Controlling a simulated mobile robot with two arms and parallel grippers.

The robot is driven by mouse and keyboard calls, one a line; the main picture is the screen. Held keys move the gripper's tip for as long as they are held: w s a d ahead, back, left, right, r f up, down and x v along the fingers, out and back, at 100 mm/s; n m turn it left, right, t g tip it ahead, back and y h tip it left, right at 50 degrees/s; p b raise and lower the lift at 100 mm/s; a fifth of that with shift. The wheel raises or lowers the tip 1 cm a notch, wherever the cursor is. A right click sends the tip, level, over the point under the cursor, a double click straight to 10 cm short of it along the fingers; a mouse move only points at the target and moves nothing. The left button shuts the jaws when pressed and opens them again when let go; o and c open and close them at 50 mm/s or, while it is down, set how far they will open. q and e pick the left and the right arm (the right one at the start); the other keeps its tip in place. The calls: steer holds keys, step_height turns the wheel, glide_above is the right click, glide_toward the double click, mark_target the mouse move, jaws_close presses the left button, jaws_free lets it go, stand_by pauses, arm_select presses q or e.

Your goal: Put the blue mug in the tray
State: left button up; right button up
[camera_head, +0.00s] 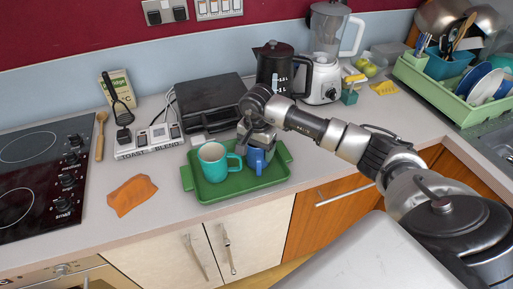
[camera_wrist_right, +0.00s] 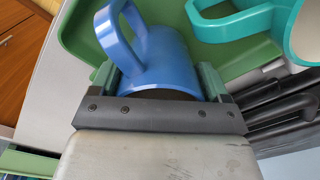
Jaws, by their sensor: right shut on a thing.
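The blue mug (camera_head: 256,161) is at the right part of the green tray (camera_head: 222,192), beside a teal mug (camera_head: 212,163) that stands in the tray. My right gripper (camera_head: 259,143) comes down over the tray and is shut on the blue mug. In the right wrist view the blue mug (camera_wrist_right: 160,62) sits between the two fingers, its handle pointing away from the gripper. The teal mug's handle (camera_wrist_right: 225,25) shows at the upper right there. I cannot tell whether the blue mug touches the tray's floor. My left gripper is not in view.
A black grill (camera_head: 210,97) and a dark kettle (camera_head: 272,65) stand behind the tray. A green dish rack (camera_head: 440,95) stands at the far right.

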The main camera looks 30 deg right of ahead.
steer(key=shift+f, duration=0.2)
steer(key=o, duration=1.1)
step_height(320, 180, up, 11)
steer(key=b, duration=0.3)
steer(key=shift+c, duration=0.6)
steer(key=shift+f, duration=0.1)
jaws_close()
